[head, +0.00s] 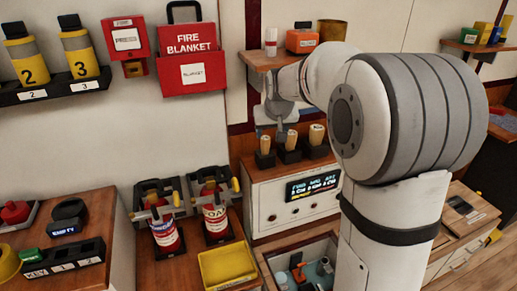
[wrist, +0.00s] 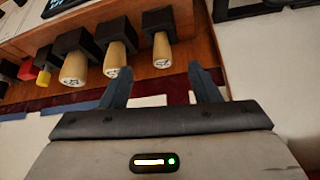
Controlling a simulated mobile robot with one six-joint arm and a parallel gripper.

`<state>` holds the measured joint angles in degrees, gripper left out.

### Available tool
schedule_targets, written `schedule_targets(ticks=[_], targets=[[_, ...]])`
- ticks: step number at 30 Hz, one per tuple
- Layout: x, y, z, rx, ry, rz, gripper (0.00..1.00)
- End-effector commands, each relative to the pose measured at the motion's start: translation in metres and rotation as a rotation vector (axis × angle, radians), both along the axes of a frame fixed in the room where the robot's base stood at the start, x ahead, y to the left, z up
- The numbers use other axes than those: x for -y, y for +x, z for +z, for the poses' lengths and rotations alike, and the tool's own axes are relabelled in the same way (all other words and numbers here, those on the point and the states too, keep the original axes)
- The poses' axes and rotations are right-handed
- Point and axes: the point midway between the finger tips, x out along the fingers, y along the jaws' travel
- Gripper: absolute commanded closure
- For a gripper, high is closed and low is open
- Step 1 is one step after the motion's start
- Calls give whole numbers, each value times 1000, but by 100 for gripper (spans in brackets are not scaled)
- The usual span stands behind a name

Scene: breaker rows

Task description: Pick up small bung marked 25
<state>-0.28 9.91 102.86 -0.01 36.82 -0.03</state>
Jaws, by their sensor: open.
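Three small tan bungs stand in black holders on top of a white cabinet in the head view: left bung (head: 265,144), middle bung (head: 291,140), right bung (head: 317,134). The wrist view shows three of them end-on, at left (wrist: 74,70), middle (wrist: 115,60) and right (wrist: 162,54). Their ends carry dark marks, too small to read surely, so I cannot tell which is 25. My gripper (head: 270,127) is open and empty, just above the left end of the row. In the wrist view its fingers (wrist: 160,72) point toward the row, with the right bung beyond the gap.
A shelf (head: 257,54) with an orange box (head: 301,41) is above the row. The cabinet's display (head: 313,185) is below it. A yellow tray (head: 228,264) and two red canisters (head: 165,233) stand at lower left. Red and yellow pieces (wrist: 44,76) show beside the bungs.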

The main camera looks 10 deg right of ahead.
Motion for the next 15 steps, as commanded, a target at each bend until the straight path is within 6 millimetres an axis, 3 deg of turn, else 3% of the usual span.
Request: schedule_targets(ticks=[1,4,15], targets=[[1,18,-20,9,1,-1,44],[1,40,-33,27,0,-1,44],[1,70,-61,39,0,-2,44]])
